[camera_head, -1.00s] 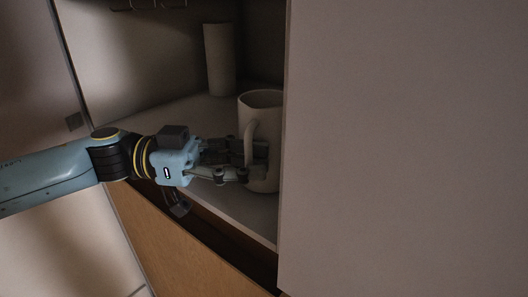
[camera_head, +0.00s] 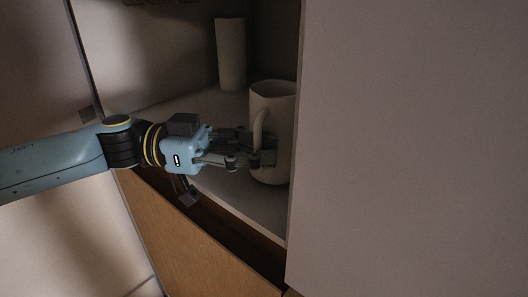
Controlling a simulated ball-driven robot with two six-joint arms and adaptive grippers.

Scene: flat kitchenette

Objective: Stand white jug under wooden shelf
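The white jug (camera_head: 278,120) stands upright on a pale surface inside a dim recess, close to the large flat panel on the right. Its handle faces left, toward my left gripper (camera_head: 262,150). The fingers of my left gripper are at the lower part of the handle, and one fingertip overlaps the jug's front side. Whether the fingers are closed on the handle or only around it cannot be told. No wooden shelf can be clearly made out above the jug. My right gripper is not in view.
A tall pale cylinder (camera_head: 231,55) stands behind and left of the jug. The large flat panel (camera_head: 410,140) fills the right side and its edge is close to the jug. A wooden front (camera_head: 195,240) lies below the surface. Some surface left of the jug is clear.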

